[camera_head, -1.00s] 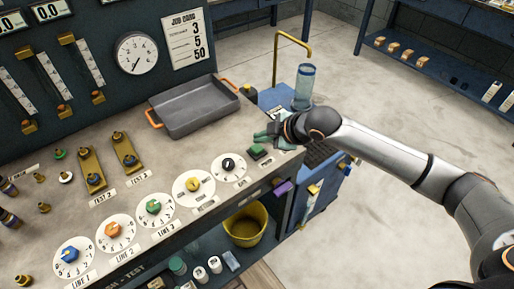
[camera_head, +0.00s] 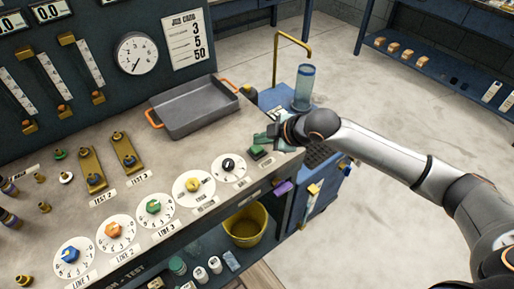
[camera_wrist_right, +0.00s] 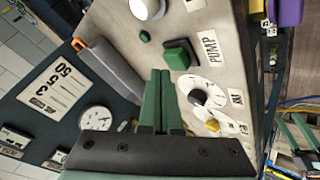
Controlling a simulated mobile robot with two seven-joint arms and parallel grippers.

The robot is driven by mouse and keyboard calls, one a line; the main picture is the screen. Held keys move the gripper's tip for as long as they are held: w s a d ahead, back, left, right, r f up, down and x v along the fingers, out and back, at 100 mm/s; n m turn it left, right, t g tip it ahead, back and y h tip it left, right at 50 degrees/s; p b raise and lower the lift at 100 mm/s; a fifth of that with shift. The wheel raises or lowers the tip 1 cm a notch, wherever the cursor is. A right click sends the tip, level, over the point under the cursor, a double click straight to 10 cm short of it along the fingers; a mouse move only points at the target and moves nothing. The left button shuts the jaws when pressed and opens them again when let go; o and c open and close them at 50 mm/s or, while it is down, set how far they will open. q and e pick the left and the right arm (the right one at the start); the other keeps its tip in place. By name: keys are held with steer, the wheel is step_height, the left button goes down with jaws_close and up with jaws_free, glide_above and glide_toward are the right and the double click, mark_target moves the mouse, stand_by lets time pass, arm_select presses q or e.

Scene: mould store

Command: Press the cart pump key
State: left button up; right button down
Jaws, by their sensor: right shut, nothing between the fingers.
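A square green key (camera_head: 257,152) in a dark housing stands near the right end of the bench panel. It also shows in the right wrist view (camera_wrist_right: 177,55), beside a plate reading PUMP. My right gripper (camera_head: 262,138) is just behind the key in the head view, and its green fingers are shut with nothing between them. In the right wrist view the closed fingertips (camera_wrist_right: 160,73) lie beside the key, apart from it in the picture; their height above the panel is hard to judge.
A round dial with a black knob (camera_head: 229,163) sits beside the key, with several more dials to the left. A grey tray (camera_head: 193,108) with orange handles lies behind. A blue cart (camera_head: 272,98) with a clear cylinder (camera_head: 303,88) and a yellow pipe stands beyond the bench end.

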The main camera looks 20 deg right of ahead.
mark_target(261, 149)
steer(key=shift+f, duration=0.25)
steer(key=shift+f, duration=0.45)
stand_by(0.6)
steer(key=shift+r+p, duration=0.95)
steer(key=shift+p, duration=0.25)
step_height(261, 149, up, 4)
steer(key=p, duration=0.5)
steer(key=shift+r, duration=0.95)
